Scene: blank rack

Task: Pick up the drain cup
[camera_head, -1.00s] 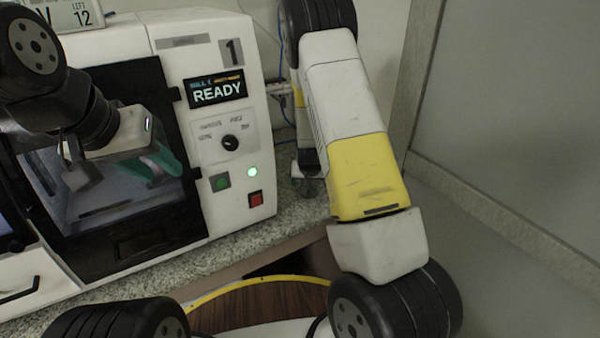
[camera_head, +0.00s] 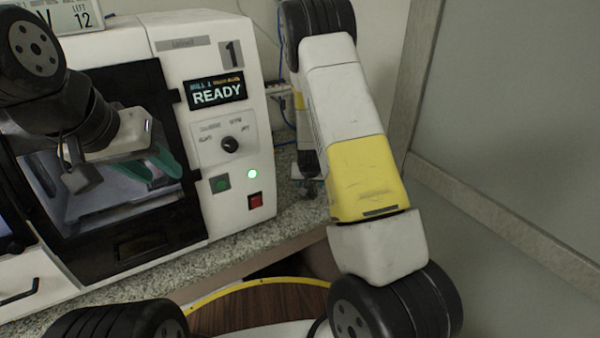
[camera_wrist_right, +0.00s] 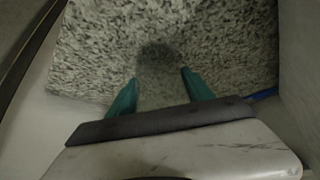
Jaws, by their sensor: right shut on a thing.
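My right gripper (camera_wrist_right: 160,88) shows in the right wrist view with its two green fingers apart, above the speckled counter. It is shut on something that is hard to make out. A faint, see-through greyish shape, likely the drain cup (camera_wrist_right: 163,75), lies between the fingertips, with a dark round patch beyond it. In the head view my right arm mostly hides this hand, and only a small dark part shows low beside the forearm. My left gripper (camera_head: 158,165) is at the machine's window, its green fingers partly hidden, so its opening is unclear.
A white machine (camera_head: 225,125) marked 1, its screen reading READY, stands left of my right arm. The speckled counter (camera_head: 245,240) runs in front of it. A grey wall panel (camera_head: 510,120) closes off the right side. A cable hangs behind the machine.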

